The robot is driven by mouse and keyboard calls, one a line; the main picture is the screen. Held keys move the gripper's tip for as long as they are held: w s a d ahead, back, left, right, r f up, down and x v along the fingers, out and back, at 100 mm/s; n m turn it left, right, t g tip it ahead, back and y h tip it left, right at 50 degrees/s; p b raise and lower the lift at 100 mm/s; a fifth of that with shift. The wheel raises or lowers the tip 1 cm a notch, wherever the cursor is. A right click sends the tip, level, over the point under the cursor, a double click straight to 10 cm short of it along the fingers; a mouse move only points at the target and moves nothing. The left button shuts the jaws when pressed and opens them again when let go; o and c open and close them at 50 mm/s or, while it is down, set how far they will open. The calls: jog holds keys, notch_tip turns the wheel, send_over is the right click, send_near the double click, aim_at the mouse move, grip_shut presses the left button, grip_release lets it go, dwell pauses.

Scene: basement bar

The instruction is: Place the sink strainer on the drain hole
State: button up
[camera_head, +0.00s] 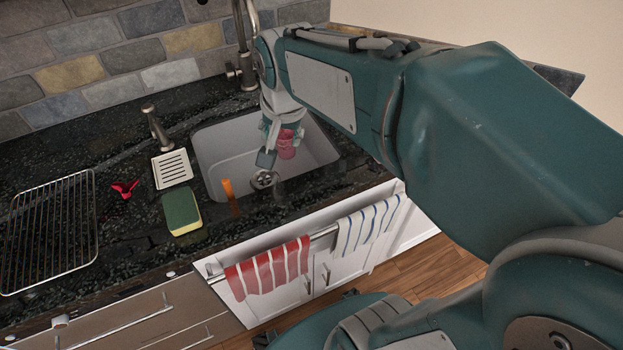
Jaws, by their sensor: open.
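The grey sink basin (222,150) is set into the dark counter. A small round metal piece (264,180) shows low in the basin, at the drain. I cannot tell whether it is the strainer, the bare drain hole, or the strainer lying on the hole. My gripper (268,152) reaches down into the basin just above this metal piece and appears apart from it. It is open, and I see nothing held in it. The fingers are small here and partly overlap a pink cup (287,146) behind them.
A tall faucet (246,62) rises behind the sink. An orange utensil (229,193) stands at the sink's front left edge. A sponge (182,212), white slotted dish (172,168), soap dispenser (157,130), red scoop (125,189) and wire rack (50,232) occupy the left counter. Towels (268,269) hang in front.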

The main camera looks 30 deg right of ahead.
jog(key=s+n+t, duration=0.2)
jog(key=s+n, duration=0.5)
jog(key=s, duration=0.5)
jog(key=shift+s+r, duration=0.3)
jog(key=shift+s, duration=0.1)
dwell(0.9)
